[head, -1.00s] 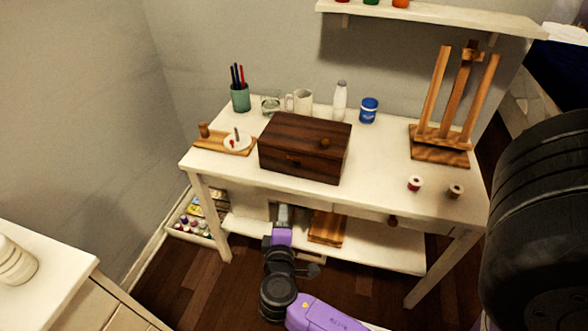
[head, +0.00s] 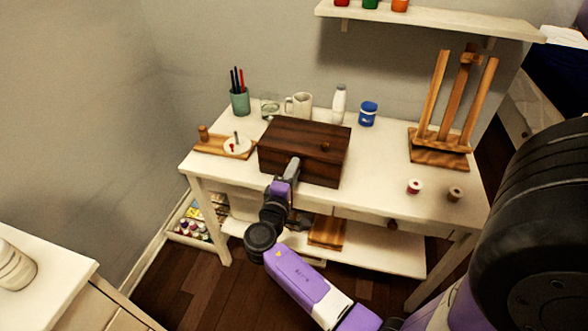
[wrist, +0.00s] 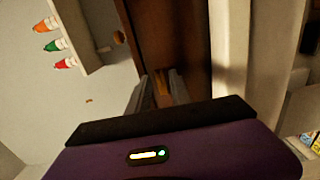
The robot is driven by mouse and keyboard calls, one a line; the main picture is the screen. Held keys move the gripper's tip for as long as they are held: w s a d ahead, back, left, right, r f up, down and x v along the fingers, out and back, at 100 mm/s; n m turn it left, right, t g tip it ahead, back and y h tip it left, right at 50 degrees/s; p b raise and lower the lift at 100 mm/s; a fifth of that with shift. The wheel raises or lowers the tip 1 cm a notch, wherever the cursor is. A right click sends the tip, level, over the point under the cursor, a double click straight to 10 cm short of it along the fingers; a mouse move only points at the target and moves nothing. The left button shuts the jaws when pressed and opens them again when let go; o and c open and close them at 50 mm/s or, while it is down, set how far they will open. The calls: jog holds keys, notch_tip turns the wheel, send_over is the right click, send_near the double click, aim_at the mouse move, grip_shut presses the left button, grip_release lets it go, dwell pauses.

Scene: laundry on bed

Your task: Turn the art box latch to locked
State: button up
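My gripper (head: 294,163) is at the box's front face, reaching up from below. It hides the latch in the head view. In the wrist view, the two grey fingers of my gripper (wrist: 159,77) stand apart in front of the dark box face (wrist: 168,35). The small golden-brown latch (wrist: 161,88) shows between them. I cannot tell whether either finger touches it.
A lower shelf (head: 375,257) lies beneath the arm.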

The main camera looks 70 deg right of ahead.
jog(key=shift+d, duration=0.15)
grip_shut()
dwell(1.4)
